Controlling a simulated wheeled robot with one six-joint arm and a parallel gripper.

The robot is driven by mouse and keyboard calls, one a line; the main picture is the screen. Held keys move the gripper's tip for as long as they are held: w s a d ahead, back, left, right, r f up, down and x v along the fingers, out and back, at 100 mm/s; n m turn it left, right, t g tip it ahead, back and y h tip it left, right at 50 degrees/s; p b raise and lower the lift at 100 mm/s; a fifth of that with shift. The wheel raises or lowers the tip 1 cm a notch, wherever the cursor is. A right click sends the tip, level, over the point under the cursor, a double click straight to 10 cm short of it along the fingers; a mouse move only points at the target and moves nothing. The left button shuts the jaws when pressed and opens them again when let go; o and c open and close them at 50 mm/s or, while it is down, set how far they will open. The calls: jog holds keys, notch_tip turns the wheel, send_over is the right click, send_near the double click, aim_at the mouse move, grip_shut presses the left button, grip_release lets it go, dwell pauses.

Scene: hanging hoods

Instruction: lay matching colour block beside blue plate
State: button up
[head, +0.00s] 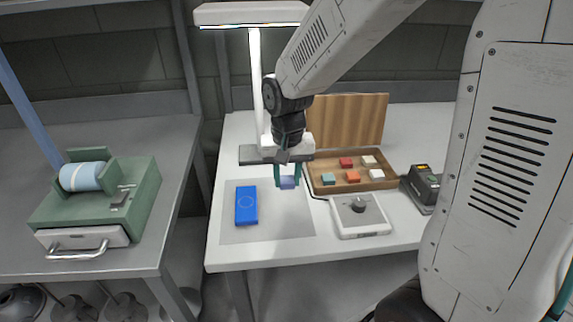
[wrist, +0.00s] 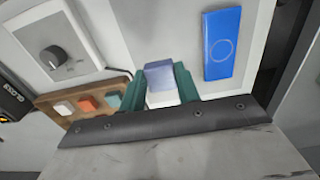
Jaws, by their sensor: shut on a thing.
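A blue plate (head: 246,205) with a pale ring mark lies on the grey mat (head: 285,225) on the white table; the plate also shows at the upper right of the wrist view (wrist: 222,44). My gripper (head: 288,180) is shut on a blue block (head: 287,183), whose lighter blue top and pale side show between the green fingers in the wrist view (wrist: 160,77). The block is to the right of the plate, over the mat and apart from the plate. I cannot tell whether it touches the mat.
A wooden box (head: 322,190) with several coloured blocks and a raised lid stands behind right. A white dial unit (head: 360,215) is to the right of the mat. A lamp (head: 256,90) stands behind my gripper. The mat's front is clear.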

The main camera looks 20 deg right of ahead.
aim_at(287, 211)
jog(key=shift+f, duration=3.5)
jog(key=shift+s+f, duration=0.1)
jog(key=shift+f, duration=0.45)
jog(key=o, duration=1.1)
jog(key=shift+c, duration=0.2)
jog(key=shift+r, duration=3.85)
